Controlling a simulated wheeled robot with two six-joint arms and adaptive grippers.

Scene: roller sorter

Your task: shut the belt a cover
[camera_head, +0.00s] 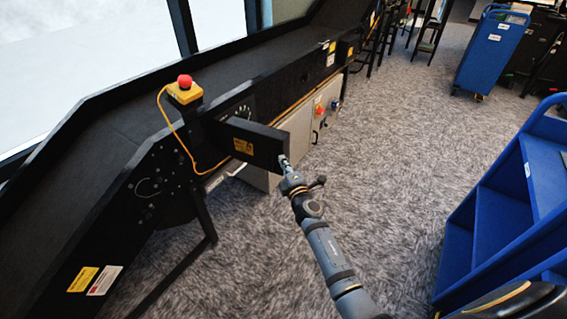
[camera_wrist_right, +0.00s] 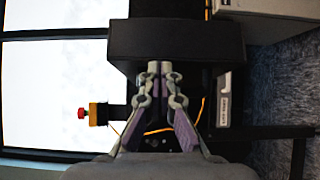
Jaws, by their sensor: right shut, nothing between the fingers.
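The belt cover (camera_head: 247,141) is a black panel with a yellow warning label, standing swung out from the side of the black conveyor in the head view. In the right wrist view the dark cover (camera_wrist_right: 178,42) fills the upper middle. My right gripper (camera_head: 284,160) is at the cover's outer end, with its fingers shut and nothing between them. In the right wrist view the closed fingertips (camera_wrist_right: 160,66) are at the cover's lower edge; I cannot tell whether they touch it. My left gripper is not in view.
A red emergency button on a yellow box (camera_head: 185,90) stands above the cover, with a yellow cable hanging down. A grey control cabinet (camera_head: 296,130) is behind the cover. Blue shelving (camera_head: 505,215) is at the right. Carpet (camera_head: 400,170) between is clear.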

